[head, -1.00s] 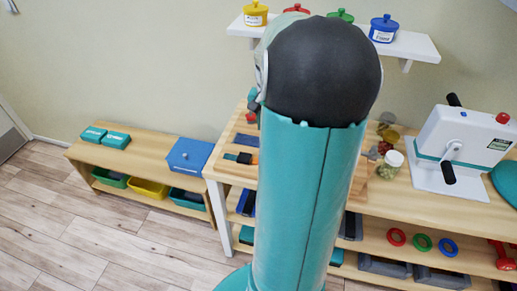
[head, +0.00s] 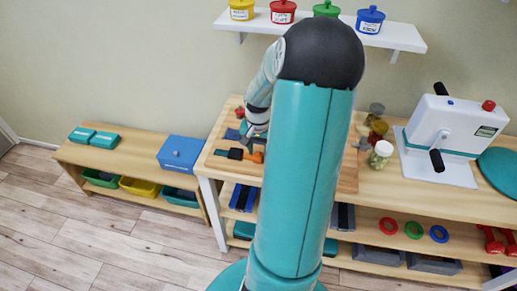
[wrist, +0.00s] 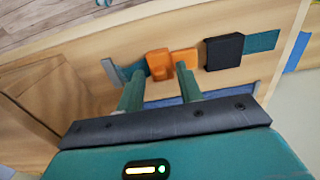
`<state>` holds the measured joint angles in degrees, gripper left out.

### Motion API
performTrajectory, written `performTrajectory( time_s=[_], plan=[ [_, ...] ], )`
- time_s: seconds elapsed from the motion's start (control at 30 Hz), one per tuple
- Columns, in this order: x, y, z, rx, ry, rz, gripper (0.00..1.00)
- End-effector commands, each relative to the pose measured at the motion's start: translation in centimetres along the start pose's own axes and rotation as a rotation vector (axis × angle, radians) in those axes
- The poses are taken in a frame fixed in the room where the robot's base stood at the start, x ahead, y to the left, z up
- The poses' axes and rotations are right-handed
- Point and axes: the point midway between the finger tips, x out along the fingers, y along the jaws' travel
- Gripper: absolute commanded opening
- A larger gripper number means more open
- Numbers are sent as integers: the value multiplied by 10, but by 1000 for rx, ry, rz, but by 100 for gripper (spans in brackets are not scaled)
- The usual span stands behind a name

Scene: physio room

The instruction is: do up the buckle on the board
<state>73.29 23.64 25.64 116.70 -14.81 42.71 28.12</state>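The buckle lies on the wooden board (head: 222,163) at the left end of the bench. Its orange part (wrist: 158,63) and its black part (wrist: 224,52) are apart, with a small gap between them in the wrist view. Each sits on a teal strap. In the head view the black part (head: 235,154) is left of the orange part (head: 257,157). My gripper (wrist: 161,76) is open, its two green fingers apart and pointing at the orange part. Whether they touch it I cannot tell. My gripper (head: 248,137) is partly hidden by my arm in the head view.
Several jars (head: 381,153) and a white crank machine (head: 443,140) stand right of the board. A low bench with a blue box (head: 182,153) is at the left. A wall shelf (head: 400,37) with coloured pots hangs above. The floor at left is clear.

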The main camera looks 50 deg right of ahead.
Motion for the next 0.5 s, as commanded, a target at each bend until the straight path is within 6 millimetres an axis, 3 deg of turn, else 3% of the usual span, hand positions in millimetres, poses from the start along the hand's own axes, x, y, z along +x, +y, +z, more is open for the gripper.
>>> performTrajectory(
  time_s=[0.17, 0.37, 0.5],
  plan=[
    [0, 0, 0, 0, 0, 0, 36],
    [0, 0, 0, 0, 0, 0, 0],
    [0, 0, 0, 0, 0, 0, 0]
  ],
)
